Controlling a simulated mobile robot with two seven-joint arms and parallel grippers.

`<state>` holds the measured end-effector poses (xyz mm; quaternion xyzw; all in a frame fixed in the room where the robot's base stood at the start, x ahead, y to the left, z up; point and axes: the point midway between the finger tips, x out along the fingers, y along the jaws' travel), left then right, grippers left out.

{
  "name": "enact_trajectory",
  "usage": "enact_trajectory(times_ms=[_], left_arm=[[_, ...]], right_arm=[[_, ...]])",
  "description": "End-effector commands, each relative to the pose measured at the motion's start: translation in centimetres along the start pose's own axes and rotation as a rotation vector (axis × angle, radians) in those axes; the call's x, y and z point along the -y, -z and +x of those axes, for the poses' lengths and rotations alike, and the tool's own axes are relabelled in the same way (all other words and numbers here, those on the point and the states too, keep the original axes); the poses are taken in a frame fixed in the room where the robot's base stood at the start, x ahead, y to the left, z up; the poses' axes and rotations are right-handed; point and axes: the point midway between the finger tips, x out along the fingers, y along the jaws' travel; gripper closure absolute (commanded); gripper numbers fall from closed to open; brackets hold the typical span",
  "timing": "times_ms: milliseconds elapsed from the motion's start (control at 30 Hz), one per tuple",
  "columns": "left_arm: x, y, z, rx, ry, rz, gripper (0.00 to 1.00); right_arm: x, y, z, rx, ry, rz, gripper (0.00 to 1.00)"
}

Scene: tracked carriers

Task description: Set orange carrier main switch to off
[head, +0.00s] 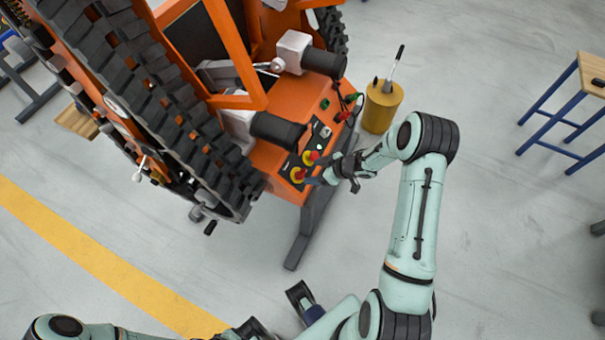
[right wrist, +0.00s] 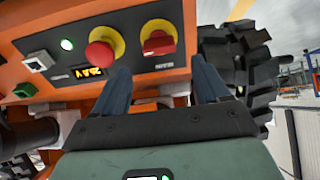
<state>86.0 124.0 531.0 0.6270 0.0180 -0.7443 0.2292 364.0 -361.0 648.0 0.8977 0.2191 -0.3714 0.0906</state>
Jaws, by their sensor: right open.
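The orange carrier (head: 285,100) stands tilted in the head view, with a control panel on its near end. Its main switch, a red knob on a yellow plate, is nearest on the panel (head: 298,174). In the right wrist view the main switch (right wrist: 158,40) stands right of the red mushroom button (right wrist: 103,50), its handle lying roughly level. My right gripper (head: 345,172) is open and empty, close to the panel. Its blue fingers (right wrist: 162,88) show below the switch, apart from it. Dark gripper parts at the bottom of the head view seem to be my left gripper (head: 275,313); its opening is unclear.
Black tracks (head: 165,110) flank the carrier. A yellow drum (head: 381,108) stands behind my right arm.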

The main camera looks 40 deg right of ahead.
Motion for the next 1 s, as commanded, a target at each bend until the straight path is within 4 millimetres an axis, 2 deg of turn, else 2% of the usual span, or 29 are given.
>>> enact_trajectory(times_ms=[33,100,300,500,767,933,1000], left_arm=[[0.1,0.1,0.3,-0.003,-0.001,0.001,1.0],[0.1,0.2,0.5,-0.007,-0.002,0.001,1.0],[0.1,0.5,0.8,-0.015,-0.003,0.002,1.0],[0.1,0.6,0.9,-0.018,-0.004,0.002,1.0],[0.1,0.6,0.9,-0.019,-0.004,0.002,1.0],[0.1,0.6,0.9,-0.019,-0.004,0.002,1.0],[0.1,0.6,0.9,-0.018,-0.004,0.002,1.0]], right_arm=[[0.1,-0.2,1.4,0.0,0.003,0.0,0.26],[0.1,-0.2,2.8,0.0,0.002,0.001,0.26],[0.0,-0.1,5.8,0.0,0.0,0.001,0.26],[0.0,0.0,7.0,0.0,-0.001,0.0,0.26],[0.0,0.0,7.0,0.0,0.0,0.001,0.26],[0.0,0.0,7.0,0.0,-0.001,0.001,0.77],[0.0,0.0,7.0,0.0,-0.001,0.001,0.77]])
